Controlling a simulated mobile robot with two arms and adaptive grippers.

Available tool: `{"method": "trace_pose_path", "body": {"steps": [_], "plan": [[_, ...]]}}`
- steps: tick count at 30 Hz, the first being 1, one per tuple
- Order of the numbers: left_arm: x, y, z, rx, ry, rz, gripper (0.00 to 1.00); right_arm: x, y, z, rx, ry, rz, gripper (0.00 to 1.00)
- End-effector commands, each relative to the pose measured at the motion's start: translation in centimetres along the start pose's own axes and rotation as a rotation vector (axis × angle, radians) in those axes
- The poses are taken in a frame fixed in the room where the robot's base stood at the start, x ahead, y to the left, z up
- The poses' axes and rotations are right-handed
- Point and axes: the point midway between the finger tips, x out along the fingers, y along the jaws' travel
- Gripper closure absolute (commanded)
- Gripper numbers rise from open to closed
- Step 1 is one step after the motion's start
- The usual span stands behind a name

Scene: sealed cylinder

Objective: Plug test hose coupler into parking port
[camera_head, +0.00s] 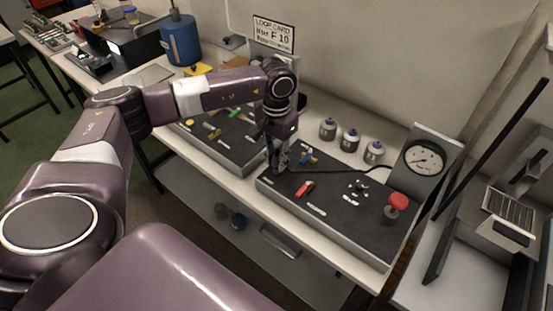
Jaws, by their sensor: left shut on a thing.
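A thin dark hose (372,169) runs from the gauge box across the panel's back toward the gripper. The parking port cannot be made out; the fingers cover the panel spot beneath them. I cannot tell whether the held piece touches the panel. My right gripper is not in view.
The panel carries a blue-handled valve (309,157), a red lever (304,188) and a red knob (397,202). A gauge (424,158) stands behind at right. Several small canisters (349,140) line the back. A second panel (222,137) lies left, under my arm.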

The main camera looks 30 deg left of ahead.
Motion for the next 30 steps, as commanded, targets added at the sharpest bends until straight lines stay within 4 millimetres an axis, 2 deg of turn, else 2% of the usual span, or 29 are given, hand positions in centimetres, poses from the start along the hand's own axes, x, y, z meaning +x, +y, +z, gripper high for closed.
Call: {"method": "trace_pose_path", "body": {"steps": [30], "plan": [[0.08,0.02,-0.04,0.000,0.002,0.001,1.00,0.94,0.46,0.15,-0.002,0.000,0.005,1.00]]}}
